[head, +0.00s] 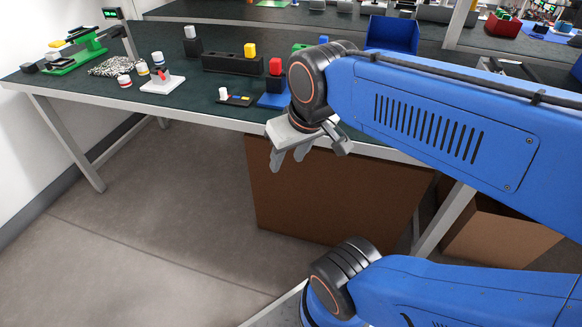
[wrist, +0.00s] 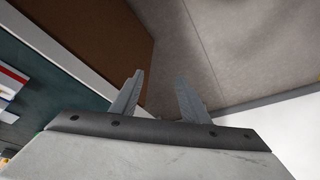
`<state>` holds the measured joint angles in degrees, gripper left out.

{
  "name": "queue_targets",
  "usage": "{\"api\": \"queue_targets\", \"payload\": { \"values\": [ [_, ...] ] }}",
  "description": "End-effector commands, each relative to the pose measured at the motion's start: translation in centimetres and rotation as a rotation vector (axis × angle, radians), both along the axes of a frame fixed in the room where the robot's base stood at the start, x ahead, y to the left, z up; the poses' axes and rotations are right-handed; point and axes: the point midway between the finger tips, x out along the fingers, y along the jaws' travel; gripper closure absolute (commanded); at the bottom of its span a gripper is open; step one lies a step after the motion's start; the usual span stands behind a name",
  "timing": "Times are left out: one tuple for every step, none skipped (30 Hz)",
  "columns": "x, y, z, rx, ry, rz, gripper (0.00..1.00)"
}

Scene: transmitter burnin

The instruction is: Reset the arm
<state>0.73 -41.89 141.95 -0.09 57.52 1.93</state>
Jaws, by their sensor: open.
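My blue arm (head: 430,120) reaches in from the right in the head view, bent at a dark joint. My gripper (head: 287,160) hangs in front of the table's front edge, with its fingers pointing down. In the wrist view my gripper (wrist: 156,95) shows two grey fingers standing apart with nothing between them. Behind the fingers are the grey floor and a brown box. My gripper touches nothing that I can see.
The dark-topped table (head: 110,92) carries a green fixture (head: 75,55), a black block holder (head: 232,63), a white stand (head: 163,83) and a blue bin (head: 392,34). A brown box (head: 330,190) stands under the table. Open floor (head: 150,220) lies to the left.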

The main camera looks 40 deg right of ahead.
Motion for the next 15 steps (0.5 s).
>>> {"api": "queue_targets", "payload": {
  "values": [
    [-0.7, 0.2, -0.8, -0.005, -0.010, 0.019, 0.59],
    [-1.0, 0.2, -1.3, -0.007, -0.012, 0.026, 0.59],
    [-1.2, 0.3, -1.6, -0.010, -0.017, 0.035, 0.59],
    [-1.3, 0.3, -1.8, -0.011, -0.020, 0.040, 0.59],
    [-1.4, 0.3, -2.0, -0.013, -0.022, 0.044, 0.59],
    [-1.5, 0.4, -2.1, -0.013, -0.023, 0.047, 0.59],
    [-1.5, 0.4, -2.2, -0.014, -0.023, 0.049, 0.59],
    [-1.5, 0.4, -2.2, -0.014, -0.024, 0.049, 0.59],
    [-1.5, 0.4, -2.2, -0.014, -0.024, 0.049, 0.59],
    [-1.5, 0.4, -2.2, -0.014, -0.023, 0.049, 0.59],
    [-1.5, 0.4, -2.2, -0.014, -0.023, 0.049, 0.59],
    [-1.5, 0.4, -2.2, -0.013, -0.023, 0.048, 0.59],
    [-1.5, 0.4, -2.2, -0.013, -0.023, 0.048, 0.59],
    [-1.5, 0.4, -2.1, -0.013, -0.023, 0.048, 0.59],
    [-1.5, 0.4, -2.1, -0.013, -0.023, 0.048, 0.59]
  ]
}}
